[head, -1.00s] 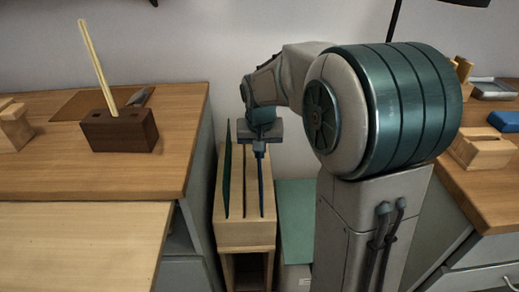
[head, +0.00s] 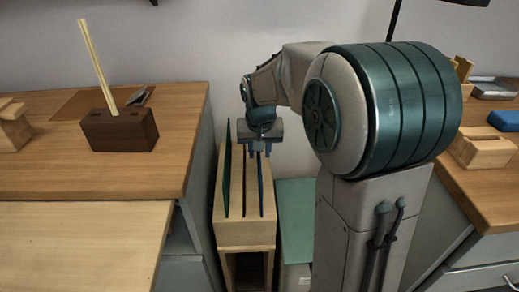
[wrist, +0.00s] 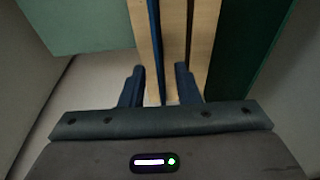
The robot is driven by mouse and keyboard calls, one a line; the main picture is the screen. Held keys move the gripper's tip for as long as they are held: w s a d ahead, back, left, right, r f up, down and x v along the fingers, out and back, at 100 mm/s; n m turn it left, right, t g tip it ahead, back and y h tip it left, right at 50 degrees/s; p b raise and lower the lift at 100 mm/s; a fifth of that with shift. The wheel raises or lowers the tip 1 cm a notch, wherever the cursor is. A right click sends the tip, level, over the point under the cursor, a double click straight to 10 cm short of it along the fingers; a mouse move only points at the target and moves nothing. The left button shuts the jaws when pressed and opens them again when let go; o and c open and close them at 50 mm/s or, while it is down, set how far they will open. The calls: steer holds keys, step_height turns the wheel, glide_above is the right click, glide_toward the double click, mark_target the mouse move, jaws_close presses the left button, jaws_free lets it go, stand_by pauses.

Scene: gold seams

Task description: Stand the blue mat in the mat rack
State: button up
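The mat rack (head: 245,233) is a pale wooden block with narrow slots, standing in the gap between two counters. The thin blue mat (head: 260,188) stands upright in its right slot; it also shows edge-on in the wrist view (wrist: 153,40). A green mat (head: 227,170) stands in the left slot. The middle slot looks dark and empty. My gripper (head: 258,152) is just above the far end of the blue mat. In the wrist view its fingers (wrist: 160,75) are spread, with the mat's edge between them and a gap on either side.
A wooden counter (head: 60,180) is close on the left, with a dark block (head: 120,131) holding sticks. A low green-topped box (head: 296,215) stands right of the rack. Another counter (head: 490,200) on the right holds wooden blocks. The wall is behind the rack.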

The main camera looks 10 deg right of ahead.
steer(key=shift+r, duration=0.15)
steer(key=shift+p+v, duration=3.35)
steer(key=shift+v, duration=1.05)
steer(key=shift+a, duration=0.1)
steer(key=w+p+v, duration=0.1)
steer(key=p+v, duration=0.4)
steer(key=v, duration=0.1)
steer(key=shift+w, duration=0.15)
steer(key=shift+r, duration=0.1)
